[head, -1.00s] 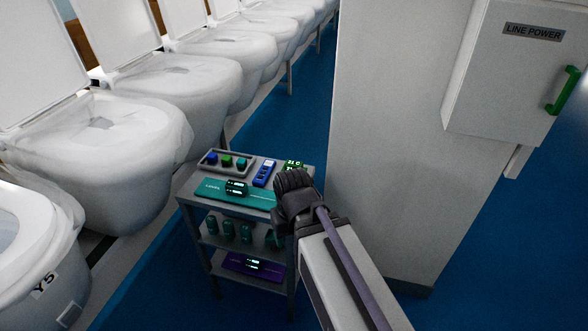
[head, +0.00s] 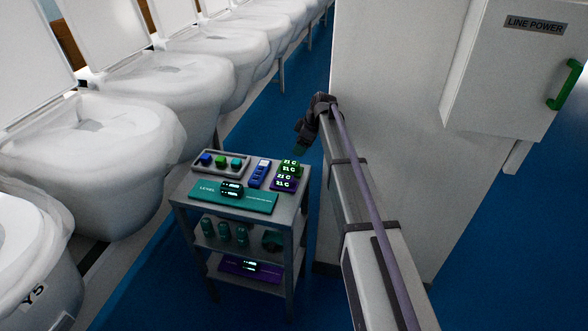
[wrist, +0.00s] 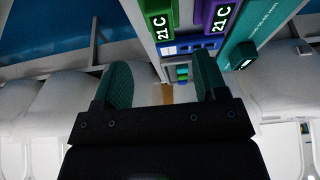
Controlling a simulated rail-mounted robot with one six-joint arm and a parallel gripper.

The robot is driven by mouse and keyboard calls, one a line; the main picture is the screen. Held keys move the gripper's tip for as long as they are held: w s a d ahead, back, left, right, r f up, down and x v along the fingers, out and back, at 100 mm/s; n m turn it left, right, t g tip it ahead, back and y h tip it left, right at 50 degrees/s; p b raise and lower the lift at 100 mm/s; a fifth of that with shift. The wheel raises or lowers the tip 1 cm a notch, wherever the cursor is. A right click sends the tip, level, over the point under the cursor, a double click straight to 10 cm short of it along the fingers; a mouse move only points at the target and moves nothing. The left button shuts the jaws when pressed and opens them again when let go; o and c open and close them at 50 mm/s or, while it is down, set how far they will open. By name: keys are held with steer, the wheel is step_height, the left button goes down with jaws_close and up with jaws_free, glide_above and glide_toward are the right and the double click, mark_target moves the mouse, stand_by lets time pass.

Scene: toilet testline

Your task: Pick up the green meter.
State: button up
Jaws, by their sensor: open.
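The green meter (head: 290,168), with a lit "21 C" display, lies at the back right of the grey cart's top shelf (head: 292,206). In the wrist view the green meter (wrist: 160,22) is at the top middle, beyond my fingertips. My gripper (head: 301,149) is open, with its jaws apart and nothing held, above and behind the cart's back right corner. In the wrist view my gripper (wrist: 163,80) shows two green finger pads with a gap between them. It is apart from the meter.
A purple meter (head: 284,184) lies just in front of the green one. A blue device (head: 259,173), a tray (head: 214,169) of coloured blocks and a teal level (head: 250,200) share the shelf. Toilets stand left; a grey cabinet wall (head: 392,120) stands right.

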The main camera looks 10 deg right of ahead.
mark_target(291, 162)
steer(key=b+x, duration=0.8)
steer(key=x, duration=0.2)
steer(key=shift+a+f+b, duration=0.15)
steer(key=shift+f+b, duration=0.15)
steer(key=shift+b, duration=0.1)
steer(key=shift+r, duration=0.2)
steer(key=c, duration=1.1)
